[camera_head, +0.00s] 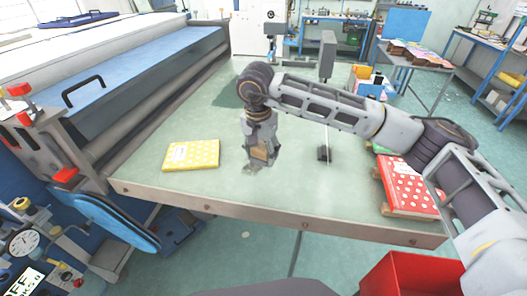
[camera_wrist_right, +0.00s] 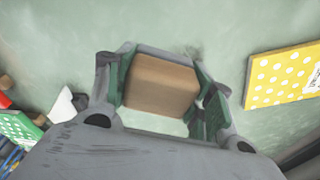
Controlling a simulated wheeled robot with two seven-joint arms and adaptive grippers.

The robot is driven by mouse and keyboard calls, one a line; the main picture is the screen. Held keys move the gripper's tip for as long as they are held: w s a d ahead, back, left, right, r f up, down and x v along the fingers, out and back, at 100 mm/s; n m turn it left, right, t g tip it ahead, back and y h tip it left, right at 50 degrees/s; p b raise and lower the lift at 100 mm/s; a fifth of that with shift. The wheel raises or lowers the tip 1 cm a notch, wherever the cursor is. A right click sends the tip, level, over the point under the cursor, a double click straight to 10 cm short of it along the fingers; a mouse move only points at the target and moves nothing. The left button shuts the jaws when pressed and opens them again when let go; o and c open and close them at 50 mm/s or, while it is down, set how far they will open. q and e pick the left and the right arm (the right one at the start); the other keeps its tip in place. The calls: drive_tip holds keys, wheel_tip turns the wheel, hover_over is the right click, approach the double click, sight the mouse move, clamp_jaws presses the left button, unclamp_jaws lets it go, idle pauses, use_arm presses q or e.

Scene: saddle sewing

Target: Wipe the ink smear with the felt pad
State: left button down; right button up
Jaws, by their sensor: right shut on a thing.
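The felt pad (camera_head: 259,153) is a tan-brown block. My right gripper (camera_head: 261,148) is shut on it, pointing down over the pale green table (camera_head: 300,190). The wrist view shows the pad (camera_wrist_right: 162,85) between both fingers. The ink smear (camera_head: 249,169) is a faint dark grey smudge on the table, right beside the pad's lower left in the head view. It also shows in the wrist view (camera_wrist_right: 194,51), just beyond the pad. I cannot tell whether the pad touches the table. My left gripper is not in view.
A yellow dotted book (camera_head: 191,155) lies left of the gripper. A red dotted book (camera_head: 408,186) lies at the table's right side. A small black block (camera_head: 324,154) stands between. A large roller machine (camera_head: 140,75) borders the table's left. A red bin (camera_head: 400,275) is in front.

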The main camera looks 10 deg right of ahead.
drive_tip(key=shift+s+a+n, duration=0.1)
drive_tip(key=shift+a+n, duration=0.55)
drive_tip(key=shift+n, duration=0.55)
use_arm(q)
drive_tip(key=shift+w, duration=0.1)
use_arm(e)
drive_tip(key=shift+n, duration=0.3)
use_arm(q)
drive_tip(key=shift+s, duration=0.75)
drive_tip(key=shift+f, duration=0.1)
use_arm(e)
drive_tip(key=shift+f, duration=0.15)
